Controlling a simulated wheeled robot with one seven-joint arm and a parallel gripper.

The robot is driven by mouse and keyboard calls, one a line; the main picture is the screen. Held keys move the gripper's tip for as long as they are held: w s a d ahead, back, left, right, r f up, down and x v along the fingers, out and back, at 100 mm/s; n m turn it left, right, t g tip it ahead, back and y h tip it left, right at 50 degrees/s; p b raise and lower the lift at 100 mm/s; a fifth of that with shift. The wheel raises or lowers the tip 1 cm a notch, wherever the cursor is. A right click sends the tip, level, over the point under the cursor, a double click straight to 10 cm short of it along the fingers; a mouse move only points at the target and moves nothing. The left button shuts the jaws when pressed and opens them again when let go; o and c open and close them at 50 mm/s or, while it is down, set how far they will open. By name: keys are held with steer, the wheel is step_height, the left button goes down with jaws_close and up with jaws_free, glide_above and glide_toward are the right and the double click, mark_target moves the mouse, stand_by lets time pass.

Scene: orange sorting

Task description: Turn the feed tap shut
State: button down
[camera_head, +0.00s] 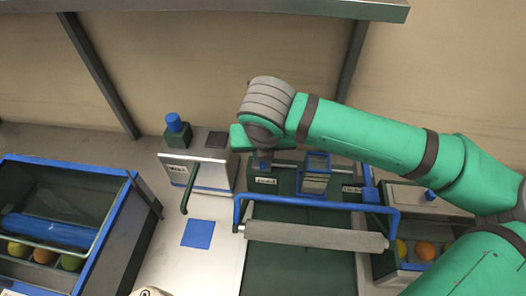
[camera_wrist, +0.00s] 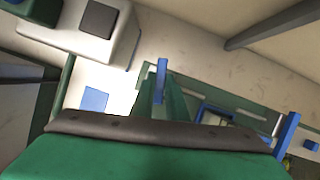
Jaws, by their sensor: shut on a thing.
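My gripper (camera_head: 262,158) reaches down from my green arm to the back of the green conveyor (camera_head: 285,268). Its fingertips are largely hidden under the wrist in the head view. The wrist view shows the narrow green fingers (camera_wrist: 160,98) shut on a thin upright blue handle (camera_wrist: 161,68), which looks like the feed tap. The tap's body is mostly hidden by my gripper. A small label plate (camera_head: 264,181), too small to read surely, sits just below the gripper in the head view.
A pale machine (camera_head: 206,174) with a blue knob (camera_head: 174,122) stands left of the conveyor. A grey roller (camera_head: 315,236) in a blue frame crosses the belt. A blue-edged bin (camera_head: 128,232) holding fruit is far left. An orange (camera_head: 425,251) lies at right.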

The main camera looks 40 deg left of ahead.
steer(key=shift+m+t+h, duration=0.3)
steer(key=shift+m+t, duration=0.1)
steer(key=shift+m, duration=0.8)
steer(key=c, duration=1.8)
jaws_free()
steer(key=shift+o, duration=0.2)
steer(key=shift+r, duration=0.15)
steer(key=v, duration=1)
steer(key=shift+r, duration=0.3)
